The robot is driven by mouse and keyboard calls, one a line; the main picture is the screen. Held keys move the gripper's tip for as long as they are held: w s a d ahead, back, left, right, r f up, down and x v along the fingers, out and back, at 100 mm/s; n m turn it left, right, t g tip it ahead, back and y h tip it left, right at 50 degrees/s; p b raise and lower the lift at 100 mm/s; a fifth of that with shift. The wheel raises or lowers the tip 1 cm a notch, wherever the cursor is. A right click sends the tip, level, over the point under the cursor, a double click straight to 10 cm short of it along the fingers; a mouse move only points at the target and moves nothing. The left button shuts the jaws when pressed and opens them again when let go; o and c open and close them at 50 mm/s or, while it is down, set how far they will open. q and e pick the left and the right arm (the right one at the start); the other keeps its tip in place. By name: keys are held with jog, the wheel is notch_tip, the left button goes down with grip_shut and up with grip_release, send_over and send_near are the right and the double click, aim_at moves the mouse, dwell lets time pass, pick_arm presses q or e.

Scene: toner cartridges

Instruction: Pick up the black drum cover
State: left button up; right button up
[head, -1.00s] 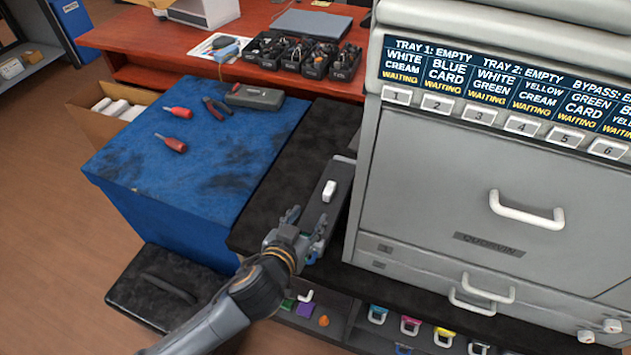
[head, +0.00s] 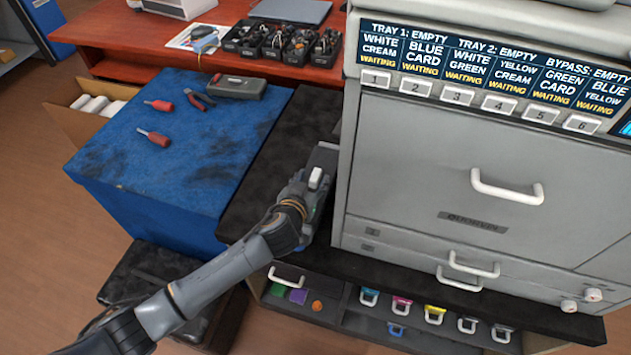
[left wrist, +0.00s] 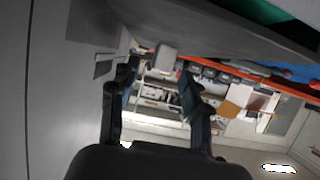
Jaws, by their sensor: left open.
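A long dark grey to black part with a pale block-shaped handle, which looks like the drum cover (head: 325,158), lies on the black counter beside the printer. Its pale handle (head: 316,178) faces up. My left gripper (head: 308,198) is at the near end of this part, close to the handle, and covers much of it. In the left wrist view the gripper (left wrist: 158,74) is open, and the pale handle (left wrist: 166,56) shows just beyond and between the fingertips. No contact can be made out. My right gripper is not in view.
The grey printer (head: 440,190) stands close on the right. A blue-topped bench (head: 190,170) with screwdrivers, pliers and a dark case is at left. Coloured cartridges (head: 402,305) sit on the shelf below. A black box (head: 150,275) stands on the floor.

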pick_arm(q)
jog(key=shift+w+d+f, duration=0.2)
jog(key=shift+w, duration=0.25)
grip_shut()
jog(key=shift+r, duration=0.15)
